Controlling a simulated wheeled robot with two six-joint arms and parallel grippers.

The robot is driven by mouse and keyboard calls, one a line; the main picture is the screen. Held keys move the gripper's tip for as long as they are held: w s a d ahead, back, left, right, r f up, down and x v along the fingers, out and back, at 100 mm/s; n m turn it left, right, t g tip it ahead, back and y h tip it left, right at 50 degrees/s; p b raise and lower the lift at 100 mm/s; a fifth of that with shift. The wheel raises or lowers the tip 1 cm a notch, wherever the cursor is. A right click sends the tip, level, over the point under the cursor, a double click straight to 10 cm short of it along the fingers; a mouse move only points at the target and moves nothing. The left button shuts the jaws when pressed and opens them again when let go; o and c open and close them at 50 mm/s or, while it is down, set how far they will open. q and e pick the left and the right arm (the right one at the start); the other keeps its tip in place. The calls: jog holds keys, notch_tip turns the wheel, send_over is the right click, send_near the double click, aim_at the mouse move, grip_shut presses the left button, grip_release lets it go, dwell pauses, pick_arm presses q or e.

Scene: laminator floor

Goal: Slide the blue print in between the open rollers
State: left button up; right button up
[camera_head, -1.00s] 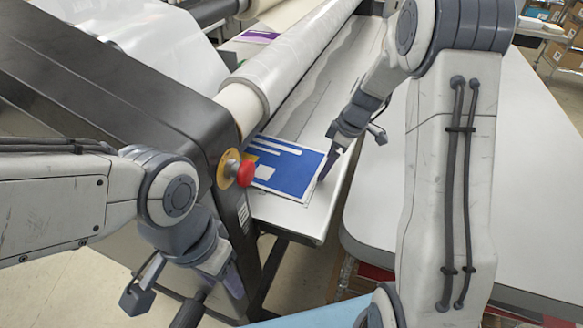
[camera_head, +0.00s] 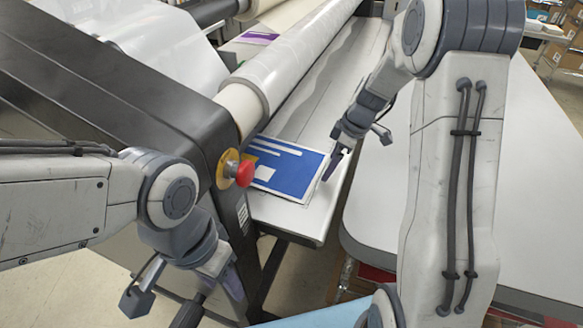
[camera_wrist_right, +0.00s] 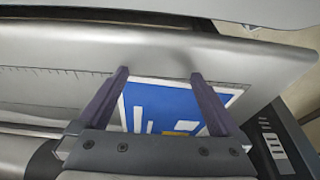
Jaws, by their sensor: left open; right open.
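The blue print (camera_head: 287,168), with white blocks and a pale border, lies flat on the laminator's feed table (camera_head: 300,217). Its far left edge is beside the large roller (camera_head: 243,104); whether it reaches under the roller is hidden. My right gripper (camera_head: 356,158) is open at the print's right edge. In the right wrist view the blue print (camera_wrist_right: 160,102) shows between and below the open fingers (camera_wrist_right: 158,76), not visibly gripped.
A red stop button (camera_head: 245,173) on a yellow base juts from the dark end housing (camera_head: 185,125), close to the print. A white table (camera_head: 530,170) stands at the right, across a gap. The feed table is bare beyond the print.

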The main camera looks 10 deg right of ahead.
jog(key=shift+p+v, duration=1.45)
jog(key=shift+v, duration=1.55)
jog(key=shift+d, duration=0.1)
